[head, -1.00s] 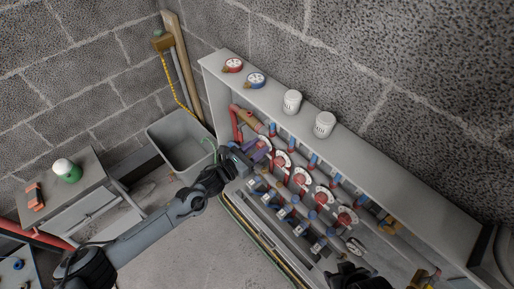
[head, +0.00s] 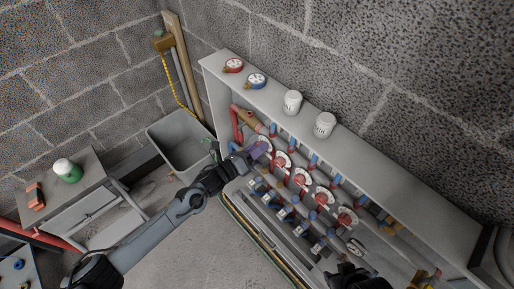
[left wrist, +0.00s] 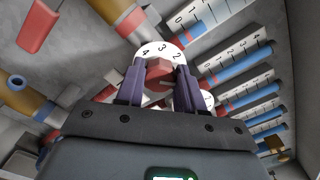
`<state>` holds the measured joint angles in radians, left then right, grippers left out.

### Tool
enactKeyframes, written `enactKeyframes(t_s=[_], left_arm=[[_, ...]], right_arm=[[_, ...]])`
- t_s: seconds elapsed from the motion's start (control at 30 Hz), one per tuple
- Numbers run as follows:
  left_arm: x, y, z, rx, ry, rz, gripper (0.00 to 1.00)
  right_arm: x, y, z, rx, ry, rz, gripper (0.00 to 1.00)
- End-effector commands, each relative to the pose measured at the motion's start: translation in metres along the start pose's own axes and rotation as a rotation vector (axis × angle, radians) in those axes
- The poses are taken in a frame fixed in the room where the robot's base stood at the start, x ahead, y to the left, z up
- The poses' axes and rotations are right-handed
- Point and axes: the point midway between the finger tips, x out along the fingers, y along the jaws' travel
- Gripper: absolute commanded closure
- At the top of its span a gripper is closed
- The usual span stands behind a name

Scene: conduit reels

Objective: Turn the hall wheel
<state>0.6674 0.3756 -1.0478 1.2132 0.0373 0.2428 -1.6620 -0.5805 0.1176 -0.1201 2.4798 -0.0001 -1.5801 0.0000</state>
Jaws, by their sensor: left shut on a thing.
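Several red wheels with white numbered dials stand in a row inside the grey manifold cabinet (head: 420,204). My left gripper (head: 257,152) reaches in from the left to the wheel at the row's left end (head: 266,143). In the left wrist view, the left gripper (left wrist: 160,75) has its purple fingers shut on that red wheel (left wrist: 158,72), one on each side. The white dial (left wrist: 163,47) behind it shows 4, 3 and 2. No name label is readable. A dark part of my right arm shows at the bottom edge of the head view; its fingers cannot be made out.
Clear flow tubes with blue and red parts (left wrist: 245,70) run beside the dial.

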Motion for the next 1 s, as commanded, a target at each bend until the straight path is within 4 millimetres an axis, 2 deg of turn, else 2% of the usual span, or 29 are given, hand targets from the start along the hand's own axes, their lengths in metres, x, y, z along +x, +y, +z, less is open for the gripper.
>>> enactKeyframes(t_s=[1.0], left_arm=[[-0.0001,0.0026,-0.0017,-0.969,0.000,0.000,0.93]], right_arm=[[-0.0095,0.0007,-0.0030,-0.001,0.000,0.001,0.57]])
